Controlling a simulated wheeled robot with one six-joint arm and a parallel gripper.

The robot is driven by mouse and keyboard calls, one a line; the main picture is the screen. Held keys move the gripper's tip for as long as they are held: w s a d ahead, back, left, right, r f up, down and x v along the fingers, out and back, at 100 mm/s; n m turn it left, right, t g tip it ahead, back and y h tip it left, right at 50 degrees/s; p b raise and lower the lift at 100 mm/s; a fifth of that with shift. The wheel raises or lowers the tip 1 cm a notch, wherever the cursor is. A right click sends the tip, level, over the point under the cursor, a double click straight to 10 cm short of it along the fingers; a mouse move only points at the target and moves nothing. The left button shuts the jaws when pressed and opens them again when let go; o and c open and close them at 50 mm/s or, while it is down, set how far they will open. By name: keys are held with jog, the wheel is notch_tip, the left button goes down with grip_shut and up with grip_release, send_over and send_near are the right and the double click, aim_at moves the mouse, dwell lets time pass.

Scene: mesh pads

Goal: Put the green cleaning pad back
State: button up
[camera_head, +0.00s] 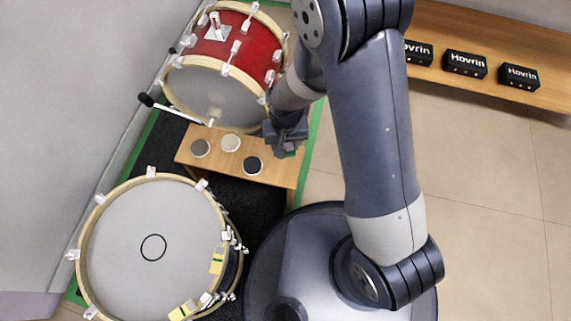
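A low wooden bench (218,150) stands between the two drums. Three round pads lie on it: a grey one (201,148), a white one (230,143) and a black one (252,165). A small patch of dark green (289,154) shows just under my gripper (284,150), over the bench's right end. It may be the green cleaning pad, but most of it is hidden by my gripper. I cannot tell whether it is held or lies on the bench. My gripper points down there, and its fingers are too small and dark to read.
A red drum (238,43) stands behind the bench and a large white-headed drum (150,245) in front left. A black-tipped beater (147,100) sticks out at the left. A wooden shelf (490,40) with black Hovrin boxes (465,64) is at the back right. Tiled floor at right is clear.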

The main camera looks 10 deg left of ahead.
aim_at(286, 144)
notch_tip(286, 144, down, 9)
jog(key=b, duration=0.3)
jog(key=shift+r, duration=0.1)
jog(key=shift+f, duration=0.25)
jog(key=o, duration=1)
jog(key=shift+c, duration=0.2)
jog(key=shift+r, duration=0.15)
notch_tip(286, 144, up, 12)
jog(key=p, duration=0.5)
jog(key=shift+r, duration=0.1)
